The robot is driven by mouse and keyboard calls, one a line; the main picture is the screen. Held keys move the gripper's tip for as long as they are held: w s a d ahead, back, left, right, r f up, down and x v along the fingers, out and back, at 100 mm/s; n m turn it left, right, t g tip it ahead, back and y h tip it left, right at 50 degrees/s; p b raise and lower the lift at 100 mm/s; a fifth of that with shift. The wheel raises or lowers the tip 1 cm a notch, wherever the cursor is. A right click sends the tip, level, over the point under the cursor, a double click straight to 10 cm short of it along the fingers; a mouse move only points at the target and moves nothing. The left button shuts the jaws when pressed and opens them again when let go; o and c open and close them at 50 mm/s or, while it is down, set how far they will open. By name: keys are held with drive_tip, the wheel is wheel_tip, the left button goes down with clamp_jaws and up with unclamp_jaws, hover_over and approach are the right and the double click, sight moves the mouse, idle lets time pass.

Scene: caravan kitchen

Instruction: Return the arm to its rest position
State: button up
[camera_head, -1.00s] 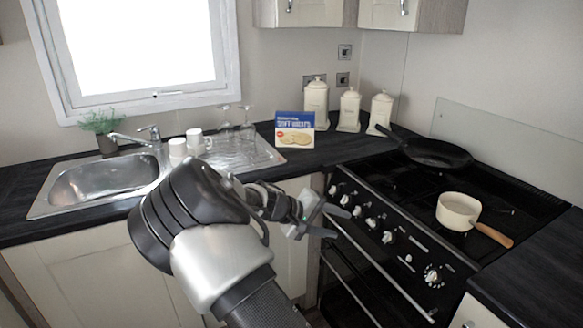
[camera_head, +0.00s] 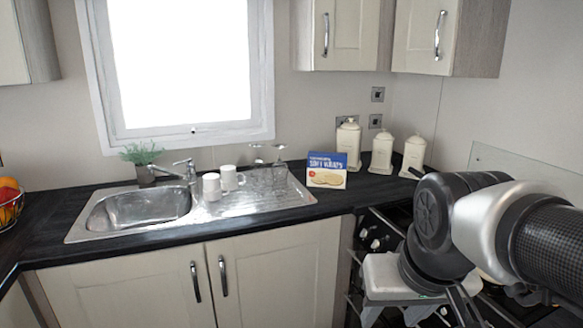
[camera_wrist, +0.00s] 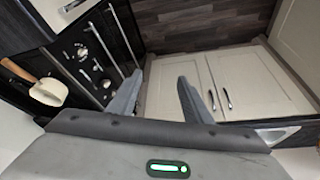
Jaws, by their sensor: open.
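My arm (camera_head: 500,225) is folded at the right side of the head view, in front of the cooker. My gripper (camera_head: 393,314) points downward at the lower edge of that view. In the wrist view my gripper (camera_wrist: 160,82) shows two grey fingers spread apart with nothing between them. Beyond the fingers are the cupboard doors (camera_wrist: 190,78) and the floor. My arm hides most of the cooker in the head view.
The cooker front (camera_wrist: 90,55) and a cream saucepan (camera_wrist: 48,92) lie left in the wrist view. The counter bears a sink (camera_head: 140,208), white cups (camera_head: 212,187), a wraps box (camera_head: 327,171) and cream canisters (camera_head: 382,153). A fruit basket (camera_head: 9,207) stands far left.

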drive_tip(key=s+a+t, duration=0.1)
drive_tip(key=s, duration=0.3)
wheel_tip(320, 180, up, 16)
drive_tip(key=p, duration=1.5)
